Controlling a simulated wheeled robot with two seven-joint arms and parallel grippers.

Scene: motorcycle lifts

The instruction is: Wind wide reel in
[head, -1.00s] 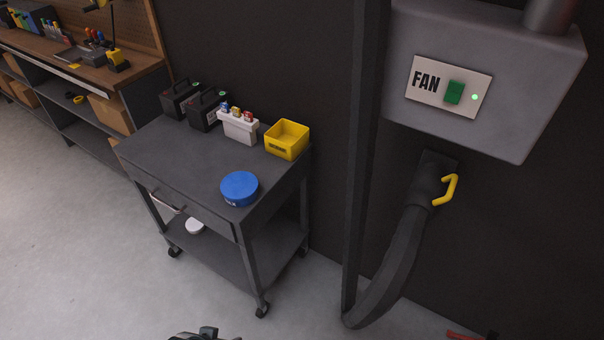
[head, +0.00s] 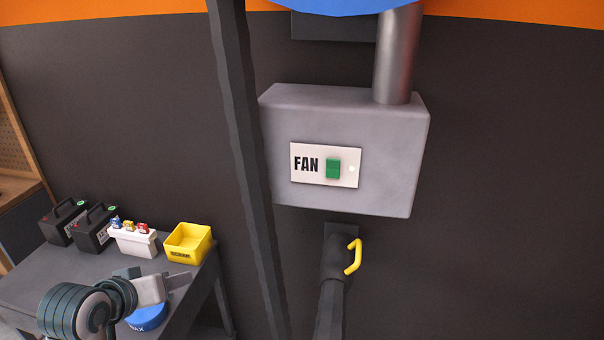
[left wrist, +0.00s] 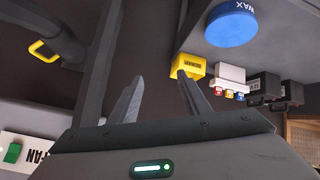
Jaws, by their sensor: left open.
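I cannot clearly identify a wide reel. The rounded lower edge of a blue object (head: 345,5) shows at the top of the head view, mostly cut off. Below the grey fan box (head: 410,150), a dark hose (head: 330,305) with a yellow handle (head: 353,257) hangs against the wall. The handle also shows at upper left in the left wrist view (left wrist: 42,50). My left gripper (head: 183,283) is over the cart, left of the hose and touching nothing that I can see. Its two fingers stand apart and empty in the left wrist view (left wrist: 160,76). My right gripper is out of view.
The dark cart (head: 40,285) holds a yellow bin (head: 188,243), a white caddy (head: 133,240), black batteries (head: 95,228) and a blue wax tin (head: 147,317). A dark post (head: 245,150) stands between cart and fan box. The fan switch (head: 333,169) is green.

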